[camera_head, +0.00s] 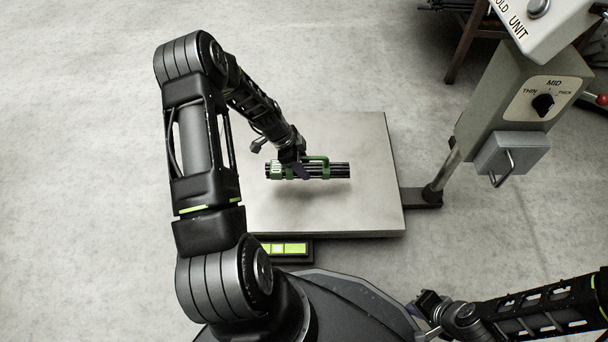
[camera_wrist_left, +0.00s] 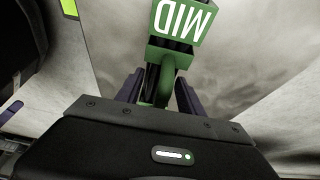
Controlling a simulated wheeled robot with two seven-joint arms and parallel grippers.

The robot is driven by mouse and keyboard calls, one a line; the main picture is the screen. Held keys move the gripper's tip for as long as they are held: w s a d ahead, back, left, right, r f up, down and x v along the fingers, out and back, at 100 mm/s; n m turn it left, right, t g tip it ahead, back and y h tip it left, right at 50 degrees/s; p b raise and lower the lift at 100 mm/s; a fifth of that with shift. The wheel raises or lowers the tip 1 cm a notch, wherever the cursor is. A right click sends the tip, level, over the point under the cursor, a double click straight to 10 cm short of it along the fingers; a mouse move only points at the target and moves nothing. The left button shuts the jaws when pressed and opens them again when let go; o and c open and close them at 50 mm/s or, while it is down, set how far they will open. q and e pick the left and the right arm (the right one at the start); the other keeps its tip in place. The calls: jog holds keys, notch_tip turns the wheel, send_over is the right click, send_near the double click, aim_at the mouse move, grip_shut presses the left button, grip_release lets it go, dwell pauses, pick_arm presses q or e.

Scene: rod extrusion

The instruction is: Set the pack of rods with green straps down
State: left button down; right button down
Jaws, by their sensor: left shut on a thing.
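The pack of rods with green straps (camera_head: 338,171) is a bundle of dark rods with green bands and a green handle. It is over a square metal plate (camera_head: 370,215), lying level, with a soft shadow on the plate below it. My left gripper (camera_head: 301,170) is shut on the pack at its handle. In the left wrist view the pack's green label (camera_wrist_left: 183,22) reads MID, and the handle sits between the two fingers (camera_wrist_left: 158,88). My right gripper (camera_head: 425,310) is at the lower right, away from the plate; its fingers are too small to read.
A grey post with a box and a THIN-MID-THICK dial (camera_head: 543,104) stands right of the plate. A small lit green display (camera_head: 284,249) is at the plate's front edge. A wooden-legged stand (camera_head: 466,40) is at the back right. The floor left of the plate is clear.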

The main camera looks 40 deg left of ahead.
pick_arm(q)
jog(key=shift+f+b, duration=0.35)
jog(key=shift+f, duration=1.3)
jog(key=shift+f+b, duration=0.85)
jog(key=shift+f, duration=1)
jog(key=shift+f, duration=0.25)
jog(key=c, duration=0.7)
grip_release()
jog(key=shift+r, duration=0.1)
jog(key=shift+r, duration=0.1)
